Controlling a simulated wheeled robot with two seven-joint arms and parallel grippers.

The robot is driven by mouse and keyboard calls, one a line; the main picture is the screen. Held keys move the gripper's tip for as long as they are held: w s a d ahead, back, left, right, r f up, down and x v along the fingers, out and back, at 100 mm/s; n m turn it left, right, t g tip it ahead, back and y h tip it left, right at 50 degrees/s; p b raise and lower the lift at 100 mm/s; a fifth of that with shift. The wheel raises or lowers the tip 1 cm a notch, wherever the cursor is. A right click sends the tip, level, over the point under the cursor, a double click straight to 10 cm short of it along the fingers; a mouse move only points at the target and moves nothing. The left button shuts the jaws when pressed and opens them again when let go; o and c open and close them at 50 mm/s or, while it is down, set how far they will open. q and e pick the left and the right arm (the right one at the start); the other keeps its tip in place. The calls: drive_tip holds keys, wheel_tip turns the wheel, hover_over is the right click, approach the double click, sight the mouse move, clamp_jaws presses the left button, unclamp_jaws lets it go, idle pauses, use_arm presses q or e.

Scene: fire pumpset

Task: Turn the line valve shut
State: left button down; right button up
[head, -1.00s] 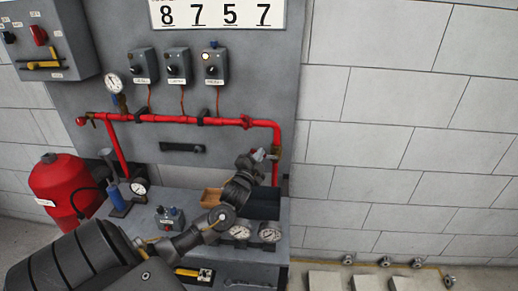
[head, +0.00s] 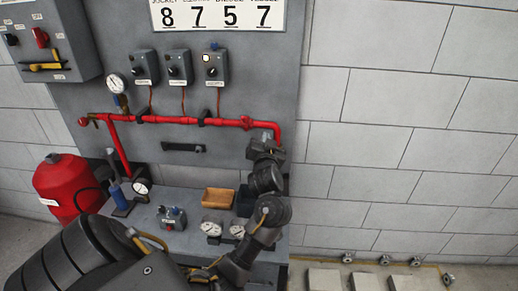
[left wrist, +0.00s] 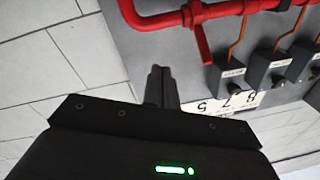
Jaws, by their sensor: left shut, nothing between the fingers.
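The red pipe (head: 170,119) runs across the grey panel and bends down at its right end. A red valve (head: 246,122) sits on it just left of that bend. In the left wrist view the valve (left wrist: 193,14) shows with a red bar standing out from the pipe. My left gripper (head: 266,137) is at the bend, just right of and below the valve. In the left wrist view its fingers (left wrist: 161,70) are together and empty, apart from the valve in the picture. The exact depth gap cannot be told. My right gripper is not in view.
Three grey switch boxes (head: 179,68) with cables hang above the pipe. The bench below holds a wooden tray (head: 219,198), a dark bin (head: 245,203), gauges (head: 212,228) and a small control box (head: 172,218). A red tank (head: 68,187) stands left. The block wall right is clear.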

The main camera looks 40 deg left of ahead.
use_arm(q)
drive_tip(key=w+a+f+g+h, duration=0.1)
drive_tip(key=w+a+f, duration=0.1)
drive_tip(key=f, duration=0.3)
drive_tip(key=w+a+f+g+h, duration=0.1)
drive_tip(key=w+a+f, duration=0.2)
drive_tip(key=a+f, duration=0.2)
drive_tip(key=shift+f+n, duration=0.3)
drive_tip(key=shift+f, duration=0.05)
idle(0.4)
